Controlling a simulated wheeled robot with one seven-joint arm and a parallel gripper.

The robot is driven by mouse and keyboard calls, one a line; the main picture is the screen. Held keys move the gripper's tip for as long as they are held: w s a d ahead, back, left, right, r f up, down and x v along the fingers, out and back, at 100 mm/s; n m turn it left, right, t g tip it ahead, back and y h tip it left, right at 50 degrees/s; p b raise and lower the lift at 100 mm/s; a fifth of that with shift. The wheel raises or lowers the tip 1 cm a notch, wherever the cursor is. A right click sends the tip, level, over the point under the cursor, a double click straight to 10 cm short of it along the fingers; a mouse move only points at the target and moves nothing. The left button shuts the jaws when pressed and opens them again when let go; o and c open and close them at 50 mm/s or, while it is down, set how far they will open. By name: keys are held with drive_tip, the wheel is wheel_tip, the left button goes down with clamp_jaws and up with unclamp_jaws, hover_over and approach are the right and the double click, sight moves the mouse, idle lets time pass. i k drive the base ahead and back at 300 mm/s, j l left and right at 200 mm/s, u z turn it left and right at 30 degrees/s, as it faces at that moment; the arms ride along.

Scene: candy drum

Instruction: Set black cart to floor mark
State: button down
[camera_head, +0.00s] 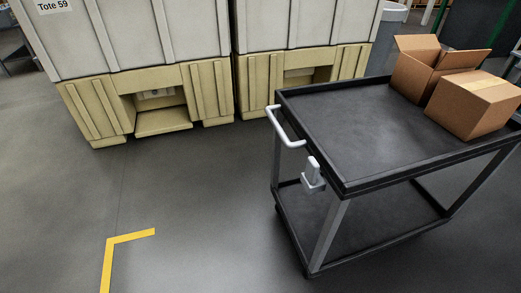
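The black cart (357,142) stands upright on the grey floor at the right of the head view. It has a black top tray, a lower shelf (375,230) and grey legs. A white bar handle (287,127) sticks out from its left end. A small light-grey block (313,176) sits at its near left corner. The floor mark (111,251) is a yellow L-shaped corner line at the lower left; its lower arm runs out of the picture. The cart is to the right of the mark, with bare floor between them. My gripper is not in view.
Two brown cardboard boxes, one open (411,76) and one closed (477,103), are on the cart's far right part. Large pale totes (135,38) on yellowish bases (86,108) line the back. The floor (205,195) left of the cart is clear.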

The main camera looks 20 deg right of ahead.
sight(370, 144)
drive_tip(key=i+j, duration=0.95)
drive_tip(key=i+l+z, duration=0.05)
